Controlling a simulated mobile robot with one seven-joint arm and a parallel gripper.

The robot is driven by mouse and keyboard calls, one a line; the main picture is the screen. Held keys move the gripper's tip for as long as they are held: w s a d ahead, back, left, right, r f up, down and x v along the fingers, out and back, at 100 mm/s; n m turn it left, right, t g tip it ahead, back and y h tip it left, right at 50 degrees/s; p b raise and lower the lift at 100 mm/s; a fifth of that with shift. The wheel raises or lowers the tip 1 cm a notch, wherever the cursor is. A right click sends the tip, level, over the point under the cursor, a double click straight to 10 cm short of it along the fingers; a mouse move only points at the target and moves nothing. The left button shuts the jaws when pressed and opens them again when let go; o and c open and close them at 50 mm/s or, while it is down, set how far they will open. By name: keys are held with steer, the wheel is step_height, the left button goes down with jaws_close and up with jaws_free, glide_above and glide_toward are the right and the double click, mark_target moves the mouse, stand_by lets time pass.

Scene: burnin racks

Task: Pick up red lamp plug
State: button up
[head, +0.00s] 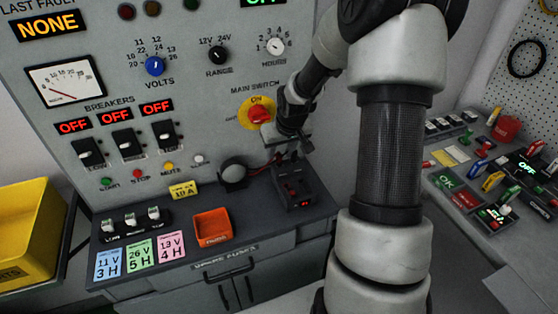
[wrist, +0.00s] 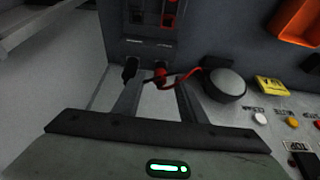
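The red lamp plug (wrist: 160,74) shows in the wrist view, with a red cable curving right to the round dark grey lamp (wrist: 226,85). My gripper (wrist: 157,88) is open, its two fingers apart, with the plug showing near and between the fingertips. I cannot tell whether either finger touches it. In the head view my gripper (head: 290,146) is low over the back of the bench, beside the lamp (head: 234,173). The red cable (head: 264,162) runs between them; the plug itself is hard to make out there.
A black plug (wrist: 130,68) stands close to the left finger. A dark socket box (head: 294,192) with red lights sits in front of the gripper. An orange tray (head: 213,224), a yellow 10 A tag (head: 185,189) and coloured cards lie on the bench. The panel rises close behind.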

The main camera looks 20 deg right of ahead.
mark_target(279, 155)
steer(key=shift+x, duration=1.2)
steer(key=c, duration=1)
steer(key=shift+o, duration=0.2)
step_height(279, 155, up, 10)
steer(key=shift+r, duration=0.1)
